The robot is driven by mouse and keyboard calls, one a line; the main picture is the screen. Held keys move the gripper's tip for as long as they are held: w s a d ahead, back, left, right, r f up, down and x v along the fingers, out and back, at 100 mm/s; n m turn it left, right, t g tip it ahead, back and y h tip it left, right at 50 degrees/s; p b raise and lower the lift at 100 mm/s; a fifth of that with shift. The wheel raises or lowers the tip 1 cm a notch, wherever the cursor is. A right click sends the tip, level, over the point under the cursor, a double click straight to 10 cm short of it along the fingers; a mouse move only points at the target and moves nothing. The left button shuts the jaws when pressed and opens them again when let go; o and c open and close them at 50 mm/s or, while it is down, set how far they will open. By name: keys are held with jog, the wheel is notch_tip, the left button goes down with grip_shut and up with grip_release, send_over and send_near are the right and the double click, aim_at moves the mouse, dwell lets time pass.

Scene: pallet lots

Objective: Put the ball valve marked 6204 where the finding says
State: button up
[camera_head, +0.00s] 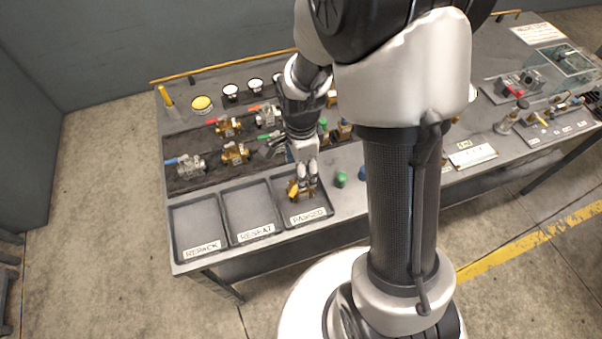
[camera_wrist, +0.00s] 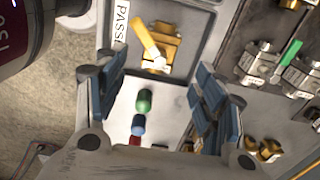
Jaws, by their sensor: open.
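A brass ball valve with a yellow handle (camera_wrist: 157,47) lies in the tray labelled PASSED (camera_head: 324,204). It also shows in the head view (camera_head: 295,190). No number can be read on it, so I cannot tell whether it is 6204. My gripper (camera_wrist: 160,66) is open and empty, with the valve just beyond its fingertips in the wrist view. In the head view my gripper (camera_head: 307,172) is over this tray, partly covering the valve. Beside it are the empty RESEAT tray (camera_head: 251,212) and the empty REPACK tray (camera_head: 199,229).
Several other valves stand on the dark rack behind the trays, including a blue-handled one (camera_head: 186,166) and a brass one (camera_head: 235,153). A green cap (camera_head: 341,179) and a blue cap (camera_wrist: 138,124) stand right of the trays. A clear box (camera_head: 562,66) stands far right.

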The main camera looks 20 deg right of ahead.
notch_tip(320, 180, up, 2)
jog(key=shift+r, duration=0.1)
jog(key=s+r+n+t, duration=0.2)
jog(key=s+r+n, duration=0.6)
jog(key=r+n, duration=0.1)
jog(key=s+r+n+t, duration=0.2)
jog(key=s+r+n, duration=0.6)
jog(key=r, duration=0.4)
jog(key=shift+a+r+n+t, duration=0.2)
jog(key=shift+n+t, duration=0.1)
jog(key=shift+n, duration=0.2)
jog(key=shift+f, duration=0.4)
